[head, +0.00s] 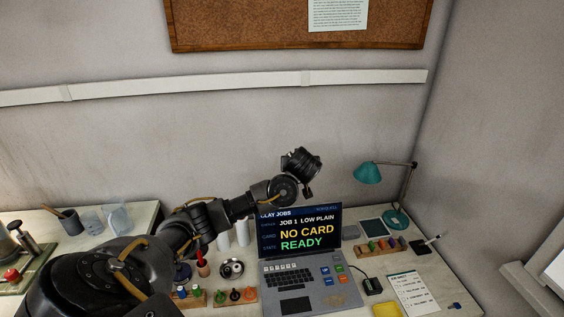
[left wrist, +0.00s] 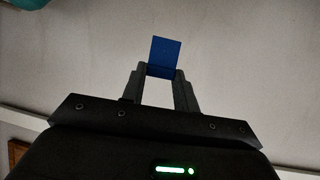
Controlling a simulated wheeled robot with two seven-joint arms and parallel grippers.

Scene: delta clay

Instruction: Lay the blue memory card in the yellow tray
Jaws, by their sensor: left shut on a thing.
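My left gripper (left wrist: 161,74) is shut on the blue memory card (left wrist: 165,54), which stands up between the fingertips in the left wrist view. In the head view my left arm reaches over the bench from the left, and its end is raised in front of the wall, above the laptop. The card cannot be made out there. A yellow thing, likely the yellow tray (head: 387,310), shows at the bottom edge, partly cut off. My right gripper is not in view.
The laptop (head: 300,225) reads "NO CARD" and "READY". A black card reader (head: 372,285), a paper sheet (head: 413,292), a rack of coloured pieces (head: 381,246) and a teal lamp (head: 368,173) stand right of it. A small blue thing (head: 457,306) lies at the far right.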

